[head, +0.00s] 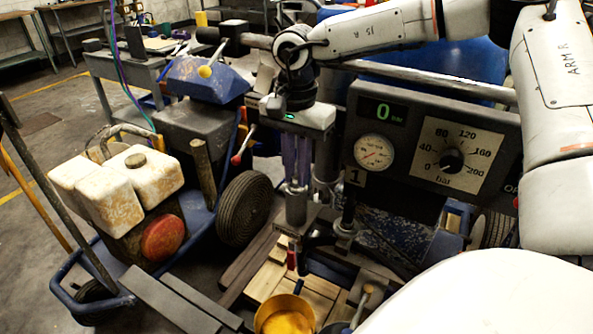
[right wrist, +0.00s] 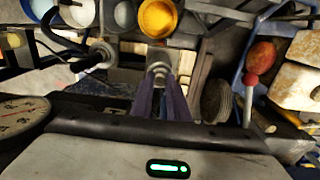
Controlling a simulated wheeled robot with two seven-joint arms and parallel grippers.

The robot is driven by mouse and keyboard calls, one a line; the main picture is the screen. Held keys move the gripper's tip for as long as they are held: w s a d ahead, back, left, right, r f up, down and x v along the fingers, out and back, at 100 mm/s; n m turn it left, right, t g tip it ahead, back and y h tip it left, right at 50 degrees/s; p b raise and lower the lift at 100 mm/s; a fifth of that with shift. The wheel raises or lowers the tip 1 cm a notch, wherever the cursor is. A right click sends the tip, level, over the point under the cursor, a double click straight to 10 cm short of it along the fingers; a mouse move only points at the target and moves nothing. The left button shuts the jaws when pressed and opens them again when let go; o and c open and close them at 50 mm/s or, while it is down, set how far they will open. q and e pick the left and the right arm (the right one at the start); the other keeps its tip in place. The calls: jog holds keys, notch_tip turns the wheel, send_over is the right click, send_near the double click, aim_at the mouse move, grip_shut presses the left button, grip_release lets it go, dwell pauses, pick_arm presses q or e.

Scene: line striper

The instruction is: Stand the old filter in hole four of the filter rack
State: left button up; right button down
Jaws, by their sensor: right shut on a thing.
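My right gripper (head: 297,182) points down beside the gauge panel of the striper. Its two purplish fingers are shut on a grey metal cylindrical part (head: 297,206). In the right wrist view the part (right wrist: 158,70) shows between the fingertips, with stepped rings. I cannot tell whether this part is the old filter or a housing around it, or whether it is free of the machine. No filter rack with numbered holes can be made out. My left gripper is not in view.
The gauge panel (head: 432,150) stands close right of the gripper. A second post (head: 345,225) is beside the held part. A yellow cup (head: 285,316) is below, near wooden slats (head: 268,280). A wheel (head: 245,208) and a stained white engine tank (head: 140,175) are left.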

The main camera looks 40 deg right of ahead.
jog(key=shift+r, duration=0.15)
jog(key=shift+r+p, duration=0.6)
jog(key=shift+r, duration=0.4)
jog(key=shift+r+p, duration=0.4)
jog(key=shift+r, duration=0.25)
jog(key=shift+r+p, duration=0.5)
jog(key=shift+r, duration=0.35)
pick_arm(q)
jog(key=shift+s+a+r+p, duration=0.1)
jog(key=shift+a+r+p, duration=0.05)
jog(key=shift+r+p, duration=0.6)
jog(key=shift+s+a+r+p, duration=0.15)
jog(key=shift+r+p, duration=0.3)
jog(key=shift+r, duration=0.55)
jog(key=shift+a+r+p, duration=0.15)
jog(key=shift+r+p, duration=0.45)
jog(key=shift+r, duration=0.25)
pick_arm(e)
jog(key=shift+r, duration=3.05)
